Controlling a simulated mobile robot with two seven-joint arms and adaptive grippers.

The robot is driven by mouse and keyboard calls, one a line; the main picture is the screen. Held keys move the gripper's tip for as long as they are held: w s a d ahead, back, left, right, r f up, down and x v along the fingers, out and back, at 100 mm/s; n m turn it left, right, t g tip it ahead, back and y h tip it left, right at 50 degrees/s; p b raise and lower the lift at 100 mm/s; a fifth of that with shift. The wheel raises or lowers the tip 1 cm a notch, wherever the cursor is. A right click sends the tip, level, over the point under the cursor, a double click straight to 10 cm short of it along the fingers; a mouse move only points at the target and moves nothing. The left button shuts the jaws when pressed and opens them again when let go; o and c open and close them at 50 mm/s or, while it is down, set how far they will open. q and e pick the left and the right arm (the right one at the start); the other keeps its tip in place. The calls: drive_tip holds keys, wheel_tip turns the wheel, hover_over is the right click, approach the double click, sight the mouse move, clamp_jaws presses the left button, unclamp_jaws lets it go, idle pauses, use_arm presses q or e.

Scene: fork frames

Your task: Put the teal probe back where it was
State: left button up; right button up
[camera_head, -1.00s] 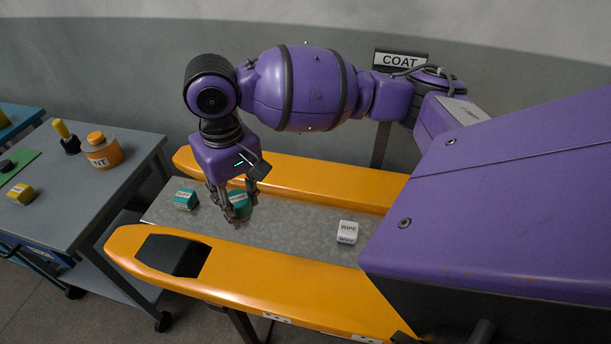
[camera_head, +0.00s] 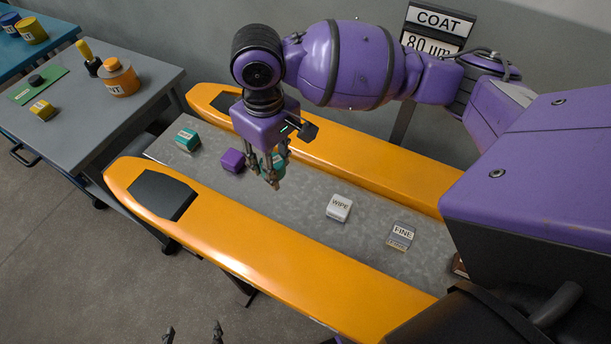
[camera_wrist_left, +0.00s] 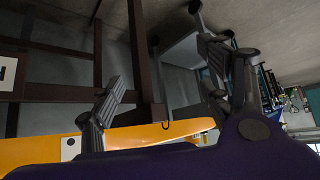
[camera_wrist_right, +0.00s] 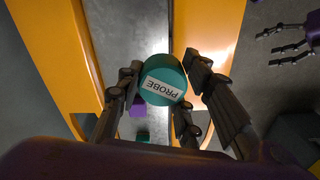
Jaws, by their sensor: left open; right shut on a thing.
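The teal probe (camera_head: 277,160) is between the fingers of my right gripper (camera_head: 272,178), over the grey work surface (camera_head: 300,190) between two orange side rails. In the right wrist view the probe (camera_wrist_right: 163,78) is a round teal piece with a white PROBE label, and the fingers close around it. Its height above the surface is hard to tell. My left gripper (camera_wrist_left: 160,90) is open and empty in the left wrist view. Only its fingertips (camera_head: 192,335) show at the bottom of the head view, outside the near rail.
On the grey surface are a purple block (camera_head: 233,160), a labelled teal box (camera_head: 188,139), a white WIPE box (camera_head: 339,207) and a FINE box (camera_head: 401,236). The orange rails (camera_head: 270,274) flank it. A side table (camera_head: 90,125) stands left. A COAT sign (camera_head: 437,20) stands behind.

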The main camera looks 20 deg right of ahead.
use_arm(q)
drive_tip(key=o, duration=0.5)
drive_tip(key=shift+s+f+b, duration=0.25)
drive_tip(key=shift+f+b, duration=0.2)
drive_tip(key=shift+f, duration=0.1)
use_arm(e)
drive_tip(key=a+f+n, duration=0.6)
drive_tip(key=f, duration=0.1)
drive_tip(key=w+d+f, duration=0.2)
drive_tip(key=d, duration=0.1)
drive_tip(key=w+d+f, duration=0.3)
drive_tip(key=w+d+f+b, duration=0.1)
drive_tip(key=w+d+f, duration=0.1)
drive_tip(key=d+f, duration=0.1)
drive_tip(key=shift+w, duration=0.2)
drive_tip(key=shift+w+d+f, duration=0.2)
drive_tip(key=shift+d+f, duration=0.1)
drive_tip(key=shift+f, duration=0.05)
use_arm(q)
drive_tip(key=shift+o, duration=0.2)
drive_tip(key=shift+s+a+f+b, duration=0.2)
drive_tip(key=shift+f+b, duration=0.1)
drive_tip(key=shift+f, duration=0.35)
use_arm(e)
drive_tip(key=shift+w+d+f, duration=0.1)
drive_tip(key=shift+f, duration=0.8)
drive_tip(key=shift+w+d+f, duration=0.1)
drive_tip(key=shift+f, duration=0.8)
